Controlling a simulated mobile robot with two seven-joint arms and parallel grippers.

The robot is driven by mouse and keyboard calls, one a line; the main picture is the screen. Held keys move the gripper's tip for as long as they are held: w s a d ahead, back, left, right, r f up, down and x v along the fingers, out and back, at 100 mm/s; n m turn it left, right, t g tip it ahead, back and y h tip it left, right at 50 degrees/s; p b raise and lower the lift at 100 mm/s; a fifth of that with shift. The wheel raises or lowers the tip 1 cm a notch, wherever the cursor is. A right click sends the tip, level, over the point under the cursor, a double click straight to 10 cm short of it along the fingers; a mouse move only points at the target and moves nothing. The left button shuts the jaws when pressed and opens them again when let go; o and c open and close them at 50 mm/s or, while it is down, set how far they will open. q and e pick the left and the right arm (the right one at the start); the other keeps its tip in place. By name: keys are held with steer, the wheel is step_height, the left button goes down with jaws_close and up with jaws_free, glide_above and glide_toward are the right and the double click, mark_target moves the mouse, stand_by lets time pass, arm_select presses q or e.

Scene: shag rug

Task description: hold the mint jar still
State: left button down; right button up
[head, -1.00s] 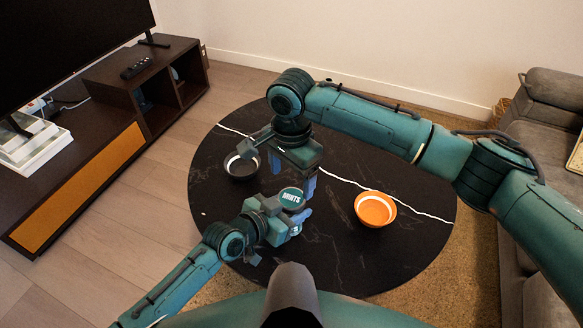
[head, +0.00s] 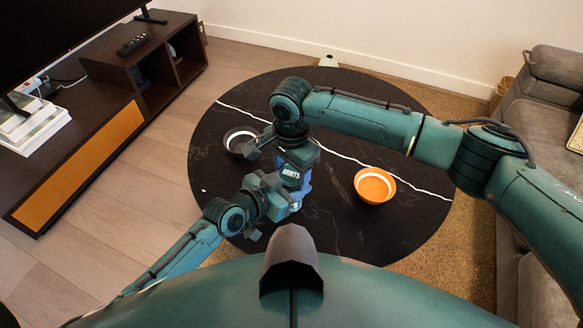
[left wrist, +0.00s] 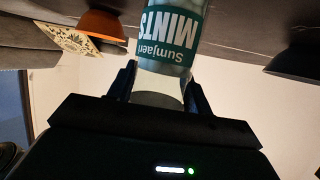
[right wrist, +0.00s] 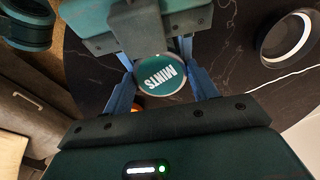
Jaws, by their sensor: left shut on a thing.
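The mint jar (left wrist: 172,35) has a teal label and stands upright above the black marble table. Its teal lid (right wrist: 160,77) faces up in the right wrist view. My left gripper (head: 288,198) is shut on the jar from the side; its fingers flank the jar in the left wrist view (left wrist: 158,88). My right gripper (head: 300,168) is over the jar from above. In the right wrist view its blue fingers (right wrist: 160,85) stand on both sides of the lid; I cannot tell whether they touch it. The jar's base is out of sight.
The round black marble table (head: 330,235) carries an orange bowl (head: 375,186) right of the jar and a dark bowl (head: 238,141) to its left. A sofa (head: 535,130) is at the right and a TV cabinet (head: 95,150) at the left.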

steer(key=c, duration=0.6)
steer(key=o, duration=1.1)
step_height(320, 180, up, 8)
steer(key=shift+f, duration=0.1)
steer(key=shift+c, duration=0.5)
steer(key=shift+f, duration=3.9)
steer(key=shift+c, duration=0.5)
steer(key=c, duration=0.9)
steer(key=o, duration=1.1)
